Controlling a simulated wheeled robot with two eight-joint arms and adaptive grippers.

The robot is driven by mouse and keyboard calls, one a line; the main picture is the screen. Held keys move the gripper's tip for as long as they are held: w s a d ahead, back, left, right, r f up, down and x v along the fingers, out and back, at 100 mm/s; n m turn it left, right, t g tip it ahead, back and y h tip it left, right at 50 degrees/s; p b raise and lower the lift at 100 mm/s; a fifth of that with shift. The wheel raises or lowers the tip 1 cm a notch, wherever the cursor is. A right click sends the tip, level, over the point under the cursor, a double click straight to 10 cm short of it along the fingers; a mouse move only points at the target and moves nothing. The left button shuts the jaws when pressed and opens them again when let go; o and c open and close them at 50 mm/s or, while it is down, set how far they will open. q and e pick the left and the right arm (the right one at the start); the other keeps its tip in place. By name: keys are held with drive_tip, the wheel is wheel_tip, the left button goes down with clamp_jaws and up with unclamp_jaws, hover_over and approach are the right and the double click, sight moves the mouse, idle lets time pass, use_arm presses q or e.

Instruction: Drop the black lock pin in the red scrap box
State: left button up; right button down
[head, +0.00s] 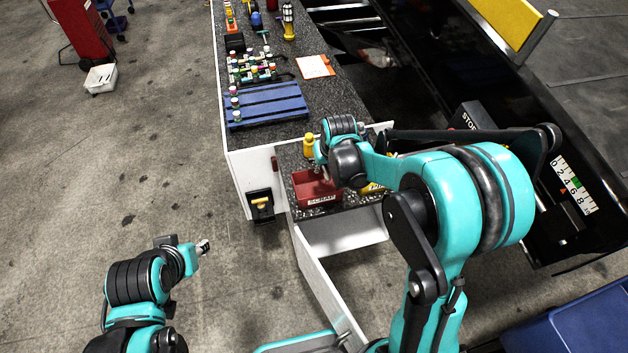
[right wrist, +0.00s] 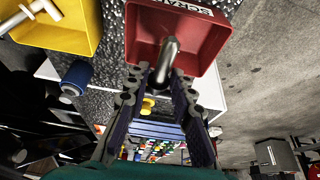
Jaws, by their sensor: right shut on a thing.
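The red scrap box (head: 318,202), labelled SCRAP, stands on the low speckled shelf at the end of the workbench. In the right wrist view the red box (right wrist: 218,40) fills the top middle, upside down. My right gripper (right wrist: 160,84) is shut on the black lock pin (right wrist: 168,58), a dark, shiny rod, whose end shows against the box's interior. In the head view my right gripper (head: 321,160) is above the back of the box, and the pin cannot be made out there. My left gripper (head: 203,247) is over the floor at lower left; its jaws are too small to read.
A yellow bin (right wrist: 80,38) with a white T-shaped part stands beside the red box. A blue cylinder (right wrist: 76,76) lies near it. A yellow object (head: 309,146) stands behind the box. A blue slatted pallet (head: 268,106) and several small parts occupy the bench.

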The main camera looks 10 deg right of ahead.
drive_tip(key=shift+w+f, duration=0.1)
drive_tip(key=shift+f, duration=0.2)
wheel_tip(320, 180, down, 5)
drive_tip(key=b, duration=0.4)
drive_tip(key=shift+f+b, duration=0.2)
drive_tip(key=shift+b, duration=0.1)
drive_tip(key=c, duration=1.2)
unclamp_jaws()
drive_tip(key=shift+r, duration=0.15)
drive_tip(key=v, duration=1.2)
